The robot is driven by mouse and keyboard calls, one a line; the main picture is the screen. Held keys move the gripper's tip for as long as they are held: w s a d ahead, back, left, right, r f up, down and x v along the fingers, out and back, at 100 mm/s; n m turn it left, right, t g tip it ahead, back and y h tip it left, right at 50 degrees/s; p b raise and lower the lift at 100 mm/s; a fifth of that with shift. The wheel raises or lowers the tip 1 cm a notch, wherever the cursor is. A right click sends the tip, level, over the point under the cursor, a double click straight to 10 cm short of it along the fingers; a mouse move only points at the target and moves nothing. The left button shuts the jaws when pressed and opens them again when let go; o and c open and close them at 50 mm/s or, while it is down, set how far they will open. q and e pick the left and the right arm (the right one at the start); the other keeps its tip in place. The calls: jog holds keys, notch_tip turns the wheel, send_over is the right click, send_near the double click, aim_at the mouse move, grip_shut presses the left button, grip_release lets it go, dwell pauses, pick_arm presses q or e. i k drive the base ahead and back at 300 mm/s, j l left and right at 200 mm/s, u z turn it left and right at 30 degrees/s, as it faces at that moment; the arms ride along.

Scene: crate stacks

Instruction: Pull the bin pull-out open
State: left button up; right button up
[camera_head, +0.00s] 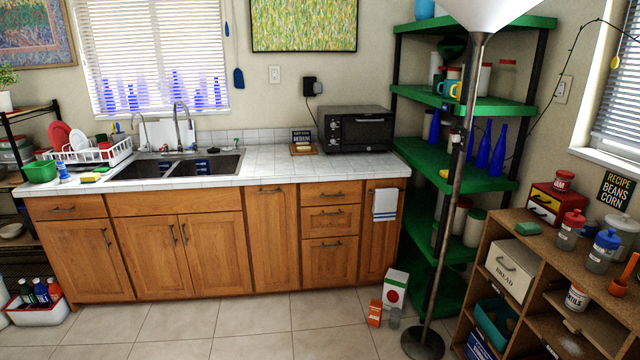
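The wooden base cabinet run stands along the back wall, all its fronts shut. A tall narrow front (274,245) with a horizontal handle near its top sits between the double doors under the sink and a stack of three drawers (329,258). It looks like a pull-out and is flush with its neighbours. Another tall narrow front (378,250) at the right end has a white towel (385,204) with blue stripes hanging on it. No label shows which front is the bin pull-out. Neither of my grippers is in view.
The tiled floor (250,325) before the cabinets is mostly clear. A white box (396,285), an orange box (375,312) and a lamp pole (462,180) stand at the right. A brown shelf unit (480,285) fills the right front; a bottle caddy (38,313) is far left.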

aim_at(272, 216)
jog(key=i, duration=1.65)
jog(key=i+u, duration=0.15)
jog(key=i, duration=0.35)
jog(key=i+l+u, duration=0.15)
jog(key=i, duration=0.3)
jog(key=i+l+u, duration=0.1)
jog(key=i, duration=0.4)
